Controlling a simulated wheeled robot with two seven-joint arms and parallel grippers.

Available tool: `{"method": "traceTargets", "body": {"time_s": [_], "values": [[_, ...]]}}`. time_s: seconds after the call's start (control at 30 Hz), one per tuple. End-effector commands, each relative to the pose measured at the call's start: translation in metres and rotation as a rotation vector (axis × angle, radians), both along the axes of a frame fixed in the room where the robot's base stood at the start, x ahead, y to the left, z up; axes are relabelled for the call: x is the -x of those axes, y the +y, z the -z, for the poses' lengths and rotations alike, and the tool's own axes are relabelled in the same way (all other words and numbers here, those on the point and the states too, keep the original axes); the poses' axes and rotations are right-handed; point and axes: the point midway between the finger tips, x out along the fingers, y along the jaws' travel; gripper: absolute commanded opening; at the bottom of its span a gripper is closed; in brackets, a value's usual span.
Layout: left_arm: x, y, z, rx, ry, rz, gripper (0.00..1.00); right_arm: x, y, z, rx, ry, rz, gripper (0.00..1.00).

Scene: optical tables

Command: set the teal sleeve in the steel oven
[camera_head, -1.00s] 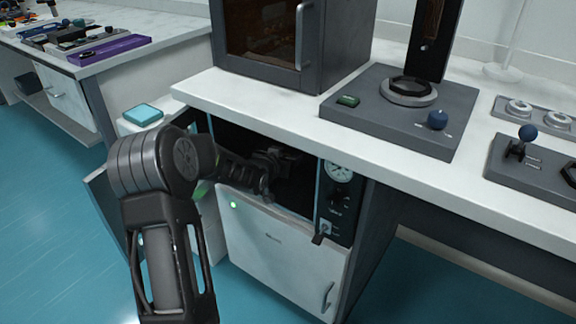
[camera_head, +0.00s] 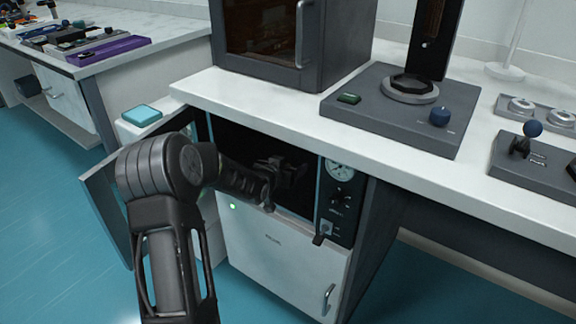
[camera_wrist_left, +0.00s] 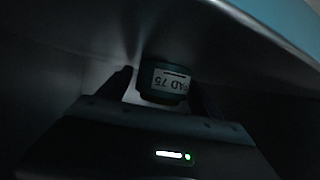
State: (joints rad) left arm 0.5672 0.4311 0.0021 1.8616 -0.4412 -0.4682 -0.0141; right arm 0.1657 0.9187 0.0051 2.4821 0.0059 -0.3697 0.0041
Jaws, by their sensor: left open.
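The steel oven (camera_head: 318,200) is under the white bench, with its front open and its dark chamber showing. Its door (camera_head: 108,208) is swung out to the left. My left gripper (camera_head: 288,172) is inside the chamber opening. In the left wrist view the teal sleeve (camera_wrist_left: 166,84) is a short, dark teal cylinder with a white label, which shows upside down. It sits between the two open fingers of the left gripper (camera_wrist_left: 165,95). The dim light hides whether the fingers touch it and what it rests on. In the head view the sleeve cannot be made out. My right gripper does not show.
A gauge panel (camera_head: 340,200) flanks the chamber on the right, and a white cabinet front (camera_head: 280,258) is below it. The bench top edge (camera_head: 270,114) overhangs the chamber. A teal square pad (camera_head: 142,115) lies on a white box to the left.

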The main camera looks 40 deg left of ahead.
Motion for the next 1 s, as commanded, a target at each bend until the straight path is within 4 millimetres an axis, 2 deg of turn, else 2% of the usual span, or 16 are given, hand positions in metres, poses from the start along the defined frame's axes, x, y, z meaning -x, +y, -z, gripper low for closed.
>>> {"method": "traceTargets", "body": {"time_s": [0.27,0.37,0.8,1.0], "values": [[0.0,0.0,-0.005,0.0,0.0,0.0,0.75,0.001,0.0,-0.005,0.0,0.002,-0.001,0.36],[0.009,-0.002,-0.008,0.0,0.001,-0.001,0.75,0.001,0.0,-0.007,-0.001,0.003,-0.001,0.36],[0.085,-0.02,-0.042,0.0,-0.001,-0.002,0.75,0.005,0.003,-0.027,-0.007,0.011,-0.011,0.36],[0.105,-0.026,-0.049,0.0,0.0,-0.001,0.75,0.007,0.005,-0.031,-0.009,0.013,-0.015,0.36]]}}
